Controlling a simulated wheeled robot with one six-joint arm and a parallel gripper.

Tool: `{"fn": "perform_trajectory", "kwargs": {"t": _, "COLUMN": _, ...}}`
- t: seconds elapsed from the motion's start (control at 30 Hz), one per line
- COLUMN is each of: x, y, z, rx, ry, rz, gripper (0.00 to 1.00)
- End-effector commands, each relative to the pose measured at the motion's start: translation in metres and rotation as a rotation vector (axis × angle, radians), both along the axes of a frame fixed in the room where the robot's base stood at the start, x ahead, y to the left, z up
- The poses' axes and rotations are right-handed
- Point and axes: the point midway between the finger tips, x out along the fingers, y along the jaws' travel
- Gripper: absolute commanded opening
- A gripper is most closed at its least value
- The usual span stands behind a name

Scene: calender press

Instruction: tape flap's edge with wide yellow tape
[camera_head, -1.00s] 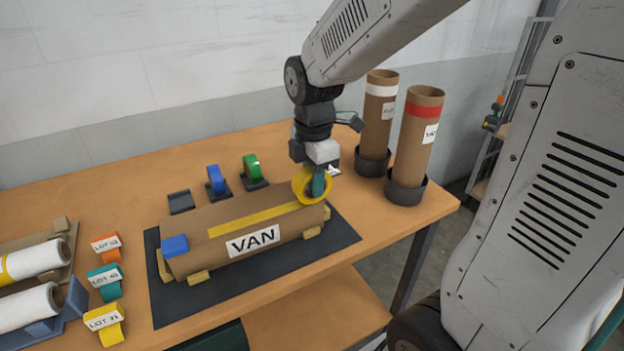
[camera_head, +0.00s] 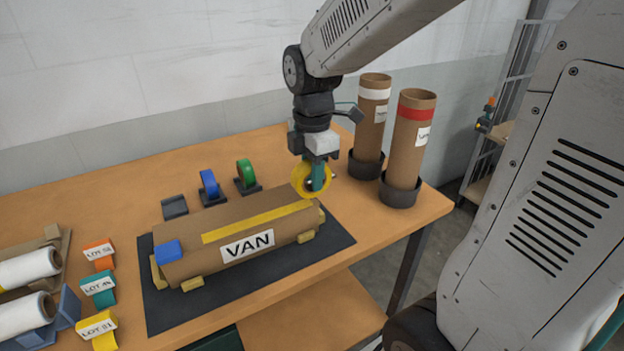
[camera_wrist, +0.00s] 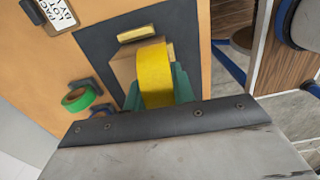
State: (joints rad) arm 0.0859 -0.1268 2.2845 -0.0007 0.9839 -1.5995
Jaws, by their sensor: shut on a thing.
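The brown roll labelled VAN (camera_head: 180,247) lies on a dark mat (camera_head: 215,293), propped by small yellow blocks. A yellow tape strip (camera_head: 245,224) runs along its top, over the flap's edge, to near its right end. My gripper (camera_head: 318,180) is shut on the wide yellow tape roll (camera_head: 300,183) above the right end of the brown roll. In the wrist view the yellow tape roll (camera_wrist: 154,75) sits between my teal fingers and hides part of the brown roll. I cannot tell whether the tape roll still joins the strip.
Blue tape (camera_head: 209,183) and green tape (camera_head: 246,173) stand on holders behind the roll, beside an empty holder (camera_head: 174,207). Two upright tubes (camera_head: 410,140) stand at the right. LOT-labelled tags (camera_head: 98,285) and white rolls (camera_head: 25,312) are at the left.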

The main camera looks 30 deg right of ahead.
Motion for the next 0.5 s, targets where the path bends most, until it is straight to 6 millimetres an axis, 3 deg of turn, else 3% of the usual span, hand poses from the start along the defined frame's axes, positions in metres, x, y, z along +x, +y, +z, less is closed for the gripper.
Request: {"fn": "perform_trajectory", "kwargs": {"t": 0.5, "x": 0.0, "y": 0.0, "z": 0.039, "rx": 0.0, "ry": -0.001, "rz": 0.0, "gripper": 0.07}}
